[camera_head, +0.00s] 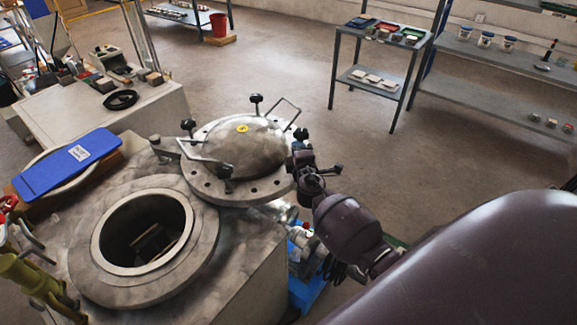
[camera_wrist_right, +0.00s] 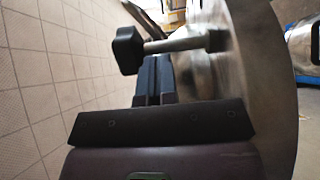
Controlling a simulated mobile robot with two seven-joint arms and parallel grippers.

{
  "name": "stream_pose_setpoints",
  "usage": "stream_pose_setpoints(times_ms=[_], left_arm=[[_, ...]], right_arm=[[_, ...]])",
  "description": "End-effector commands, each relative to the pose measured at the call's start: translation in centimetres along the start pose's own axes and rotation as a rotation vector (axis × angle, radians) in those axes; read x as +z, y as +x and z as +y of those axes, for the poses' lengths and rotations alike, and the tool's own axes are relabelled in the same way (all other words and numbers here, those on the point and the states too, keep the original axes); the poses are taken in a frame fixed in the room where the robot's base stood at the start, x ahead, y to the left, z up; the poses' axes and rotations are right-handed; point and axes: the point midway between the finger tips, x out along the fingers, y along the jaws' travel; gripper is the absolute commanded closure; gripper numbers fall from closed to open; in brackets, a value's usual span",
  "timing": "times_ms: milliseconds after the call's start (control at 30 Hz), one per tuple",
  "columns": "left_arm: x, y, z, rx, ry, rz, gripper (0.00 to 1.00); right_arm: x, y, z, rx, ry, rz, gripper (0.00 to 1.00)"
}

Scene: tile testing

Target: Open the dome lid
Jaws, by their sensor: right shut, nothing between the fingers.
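The dome lid (camera_head: 246,147) is a grey metal dome on a bolted flange, with wire handles and several black knobs around its rim. It sits up and right of the round vessel opening (camera_head: 143,238), which is uncovered and shows its dark inside. My right gripper (camera_head: 299,150) is at the lid's right edge. In the right wrist view its fingers (camera_wrist_right: 153,80) are together and empty, beside a black knob (camera_wrist_right: 127,50) on a metal rod and the lid's rim (camera_wrist_right: 262,70). I cannot tell whether they touch the lid. My left gripper is not in view.
A blue flat case (camera_head: 68,164) lies left of the opening. A white bench (camera_head: 150,110) with tools stands behind. A grey shelf table (camera_head: 375,75) and long shelves (camera_head: 490,88) stand at the back right. The floor between is clear.

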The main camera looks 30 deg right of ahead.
Motion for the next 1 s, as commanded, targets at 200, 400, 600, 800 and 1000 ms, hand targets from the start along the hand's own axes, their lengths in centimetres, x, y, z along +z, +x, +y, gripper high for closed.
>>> stream_pose_setpoints(times_ms=[200, 400, 600, 800, 1000], left_arm=[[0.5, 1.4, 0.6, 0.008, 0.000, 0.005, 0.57], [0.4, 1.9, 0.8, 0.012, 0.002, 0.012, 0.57], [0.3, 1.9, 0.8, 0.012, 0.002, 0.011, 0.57], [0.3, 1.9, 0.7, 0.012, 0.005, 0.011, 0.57], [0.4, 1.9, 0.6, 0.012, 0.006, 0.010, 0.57]], right_arm=[[1.7, 4.8, -0.6, -0.003, -0.007, 0.099, 1.00], [2.4, 7.6, -0.4, -0.004, -0.003, 0.160, 1.00], [2.5, 8.2, 0.0, -0.001, 0.001, 0.175, 1.00], [2.5, 8.1, 0.0, -0.001, 0.001, 0.174, 1.00], [2.5, 8.1, 0.0, -0.001, 0.001, 0.174, 1.00]])
